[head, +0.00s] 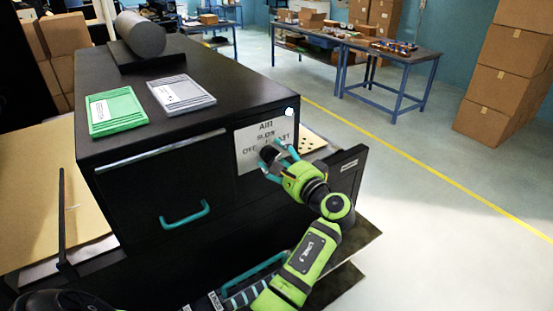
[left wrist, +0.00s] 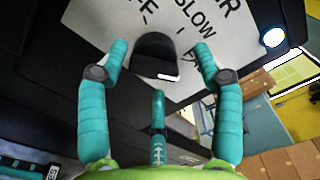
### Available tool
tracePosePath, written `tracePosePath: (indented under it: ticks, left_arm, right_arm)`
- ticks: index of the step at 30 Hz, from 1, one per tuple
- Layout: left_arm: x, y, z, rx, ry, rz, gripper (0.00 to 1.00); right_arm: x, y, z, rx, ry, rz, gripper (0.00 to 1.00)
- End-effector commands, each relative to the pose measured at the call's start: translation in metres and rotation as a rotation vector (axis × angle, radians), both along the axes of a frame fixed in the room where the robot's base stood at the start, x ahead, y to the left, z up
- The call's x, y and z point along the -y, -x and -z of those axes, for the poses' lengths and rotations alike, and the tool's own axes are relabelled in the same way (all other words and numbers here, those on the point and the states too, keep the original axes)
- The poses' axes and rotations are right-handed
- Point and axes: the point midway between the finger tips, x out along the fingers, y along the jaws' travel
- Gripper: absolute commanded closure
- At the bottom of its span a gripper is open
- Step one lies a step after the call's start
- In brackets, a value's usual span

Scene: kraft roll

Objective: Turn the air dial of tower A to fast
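The black air dial (head: 268,153) sits on a white label plate (head: 247,155) on the front of a black cabinet (head: 140,180). In the left wrist view the dial (left wrist: 155,54) carries a white mark on its lower right edge. The plate reads AIR and SLOW; the other words are partly hidden. My left gripper (head: 278,160) is at the dial. In the left wrist view its teal fingers (left wrist: 159,50) are spread on both sides of the dial with gaps, and a third finger is below. My right gripper is not in view.
A green tray (head: 116,111), a grey tray (head: 181,93) and a grey roll (head: 141,34) lie on the cabinet. A teal handle (head: 184,215) sticks out in front. A round white light (head: 289,112) is above the plate. Open floor (head: 430,200) lies to the right.

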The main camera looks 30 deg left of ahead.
Motion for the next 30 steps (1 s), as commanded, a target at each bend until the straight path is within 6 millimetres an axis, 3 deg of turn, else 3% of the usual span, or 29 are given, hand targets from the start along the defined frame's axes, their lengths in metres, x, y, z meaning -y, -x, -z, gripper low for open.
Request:
tracePosePath:
  ticks: [8,21,30]
  left_arm:
    - [-0.001,0.0,-0.007,0.001,0.003,-0.004,0.34]
    - [0.001,-0.001,-0.083,0.001,0.002,-0.001,0.34]
    - [0.001,-0.001,-0.099,-0.003,0.001,-0.001,0.34]
  right_arm:
    - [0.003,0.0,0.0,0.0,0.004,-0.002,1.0]
    - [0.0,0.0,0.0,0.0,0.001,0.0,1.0]
    - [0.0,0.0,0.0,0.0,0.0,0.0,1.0]
